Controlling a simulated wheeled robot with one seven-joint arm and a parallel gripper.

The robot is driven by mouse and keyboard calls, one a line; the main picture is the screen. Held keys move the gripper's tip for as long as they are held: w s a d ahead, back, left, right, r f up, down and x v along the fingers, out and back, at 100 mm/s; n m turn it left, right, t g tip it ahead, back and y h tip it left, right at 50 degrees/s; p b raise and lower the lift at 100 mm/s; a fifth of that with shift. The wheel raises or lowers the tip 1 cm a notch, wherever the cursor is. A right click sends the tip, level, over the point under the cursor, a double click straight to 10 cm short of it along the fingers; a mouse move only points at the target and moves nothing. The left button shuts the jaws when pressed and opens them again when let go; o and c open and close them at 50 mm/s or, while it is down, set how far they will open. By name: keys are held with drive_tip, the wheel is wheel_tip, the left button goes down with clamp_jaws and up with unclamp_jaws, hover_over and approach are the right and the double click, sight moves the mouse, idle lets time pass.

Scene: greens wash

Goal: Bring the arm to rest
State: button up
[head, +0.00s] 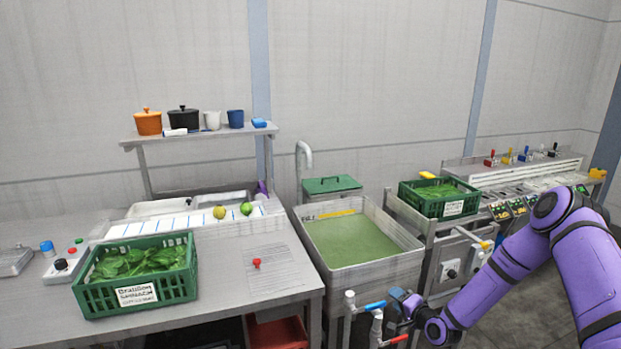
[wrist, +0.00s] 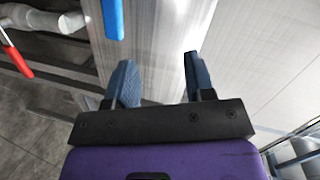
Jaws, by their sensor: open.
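My purple arm (head: 515,258) reaches down and left from the right edge of the head view, bent at the elbow. My gripper (wrist: 158,78) is open in the wrist view, with two dark blue-grey fingers apart and nothing between them. In the head view my gripper (head: 404,301) is low beside the front of the wash tank (head: 375,272), close to the blue valve handle (head: 376,305). In the wrist view the blue handle (wrist: 113,18) is ahead of the left finger, apart from it. The red valve handle (wrist: 18,62) is farther left.
A green crate of leaves (head: 180,255) stands on the left table (head: 225,312). Another green crate (head: 425,208) sits right of the tank. White pipes (head: 350,303) stand in front of the tank. Grey floor (head: 475,330) shows below the arm.

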drive_tip(key=s+d+r+n+g+h, duration=0.2)
drive_tip(key=r+n+g+h, duration=0.15)
drive_tip(key=r, duration=1.15)
drive_tip(key=s+d+r+n+g+h, duration=0.15)
drive_tip(key=r+n, duration=0.25)
drive_tip(key=r, duration=1)
drive_tip(key=s+r+n+g+h, duration=0.1)
drive_tip(key=s+r+g+h, duration=0.2)
drive_tip(key=s+r, duration=1.8)
drive_tip(key=s+a+n+g+y, duration=0.1)
drive_tip(key=s, duration=1.8)
drive_tip(key=shift+s+a+r, duration=0.2)
drive_tip(key=shift+a+r, duration=0.05)
drive_tip(key=shift+r, duration=0.05)
drive_tip(key=shift+w, duration=0.1)
